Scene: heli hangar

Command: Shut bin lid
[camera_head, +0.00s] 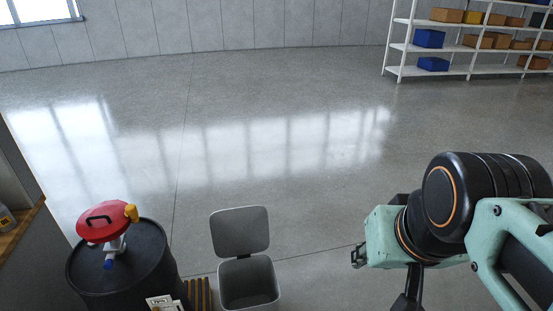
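A grey bin (249,284) stands on the floor at the bottom centre of the head view. Its lid (240,231) is open and stands up at the back edge of the bin. The bin's dark inside shows, and its lower part is cut off by the frame. My arm comes in from the right, with my gripper (405,303) partly visible at the bottom edge, right of the bin and apart from it. The fingertips are not clear, so I cannot tell whether it is open or shut.
A black drum (118,268) with a red-topped item (107,221) on it stands left of the bin. Wooden slats (198,296) lie between them. White shelves (398,47) with boxes are at the far right. The floor behind the bin is clear.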

